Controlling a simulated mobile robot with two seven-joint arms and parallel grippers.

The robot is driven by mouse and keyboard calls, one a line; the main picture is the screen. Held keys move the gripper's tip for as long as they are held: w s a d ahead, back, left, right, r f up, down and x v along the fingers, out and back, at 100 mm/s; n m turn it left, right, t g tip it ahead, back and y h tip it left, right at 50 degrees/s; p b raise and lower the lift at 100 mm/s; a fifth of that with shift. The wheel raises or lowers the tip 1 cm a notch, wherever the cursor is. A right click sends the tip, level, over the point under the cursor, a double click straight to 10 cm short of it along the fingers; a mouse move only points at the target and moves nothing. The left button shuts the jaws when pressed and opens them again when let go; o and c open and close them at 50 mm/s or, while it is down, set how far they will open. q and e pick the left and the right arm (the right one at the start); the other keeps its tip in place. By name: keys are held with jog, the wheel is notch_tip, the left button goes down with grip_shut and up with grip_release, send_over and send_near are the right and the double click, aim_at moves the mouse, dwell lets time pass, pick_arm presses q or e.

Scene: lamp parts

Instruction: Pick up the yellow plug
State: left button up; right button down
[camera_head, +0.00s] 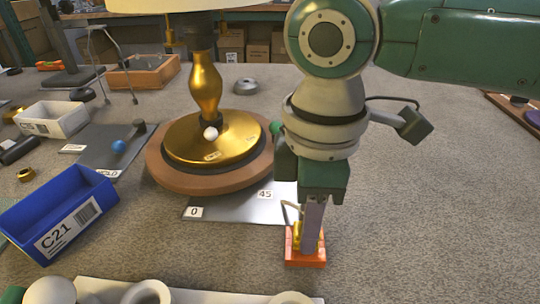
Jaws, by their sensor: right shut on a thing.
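My right gripper (311,240) comes down from above, right of the middle, with its fingers pointing down. It is shut on the yellow plug (298,233), which is largely hidden by the fingers. A thin pale cord or prong curves up at the plug's left side. The plug and fingertips are at a small orange-red block or holder (306,261) on the grey surface. I cannot tell whether the plug is clear of that holder. My left gripper is not in view.
A brass lamp (206,85) stands on a round wooden turntable (170,182) left of my right arm. A blue bin (95,190) labelled C21 is at left, a white bin (72,118) behind it. The right side is largely clear.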

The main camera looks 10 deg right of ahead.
jog(key=shift+r, duration=0.15)
pick_arm(q)
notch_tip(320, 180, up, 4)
jog(key=p, duration=0.3)
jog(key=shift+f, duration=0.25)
pick_arm(e)
notch_tip(320, 180, up, 20)
dwell(0.3)
